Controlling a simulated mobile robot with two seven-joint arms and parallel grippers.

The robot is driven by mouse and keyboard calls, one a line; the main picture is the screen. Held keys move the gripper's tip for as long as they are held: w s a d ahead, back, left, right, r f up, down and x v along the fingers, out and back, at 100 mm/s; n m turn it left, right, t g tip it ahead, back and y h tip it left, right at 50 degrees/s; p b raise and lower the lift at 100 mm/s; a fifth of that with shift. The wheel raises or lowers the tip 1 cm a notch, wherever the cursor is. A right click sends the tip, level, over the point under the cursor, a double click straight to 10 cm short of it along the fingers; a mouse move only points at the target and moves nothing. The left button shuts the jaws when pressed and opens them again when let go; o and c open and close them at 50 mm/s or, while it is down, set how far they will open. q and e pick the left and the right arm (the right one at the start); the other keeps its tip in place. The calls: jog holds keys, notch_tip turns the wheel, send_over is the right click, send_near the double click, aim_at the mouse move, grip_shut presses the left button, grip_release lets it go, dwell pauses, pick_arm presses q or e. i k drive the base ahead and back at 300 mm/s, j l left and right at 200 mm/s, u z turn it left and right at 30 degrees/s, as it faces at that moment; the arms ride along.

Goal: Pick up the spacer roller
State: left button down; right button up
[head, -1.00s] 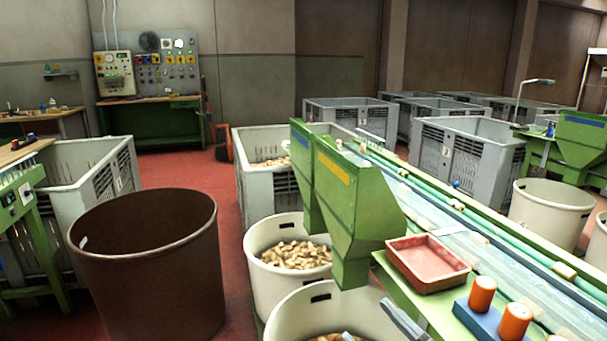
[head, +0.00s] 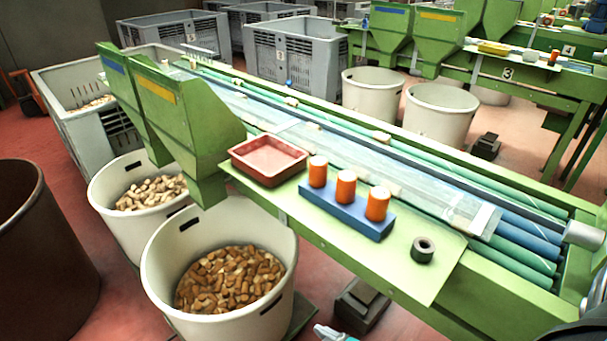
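A short dark grey hollow cylinder (head: 422,250), which looks like the spacer roller, stands upright with its hole facing up. It is on the green side table (head: 345,235) of the conveyor, near the table's right end. Nothing touches it. A small pale and teal part (head: 334,334) pokes in at the bottom edge; it may be the tip of my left gripper, but it is cut off and its fingers cannot be made out. My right gripper does not show. A dark shape is cut off at the bottom right corner.
Three orange rollers (head: 347,187) stand on a blue block (head: 350,212), left of the dark cylinder. A red tray (head: 268,160) lies farther left. Rollers and belt (head: 400,175) run behind. White bins of corks (head: 160,270) stand left of the table. Bare table surrounds the cylinder.

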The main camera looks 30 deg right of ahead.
aim_at(346, 181)
jog(key=z, duration=1.8)
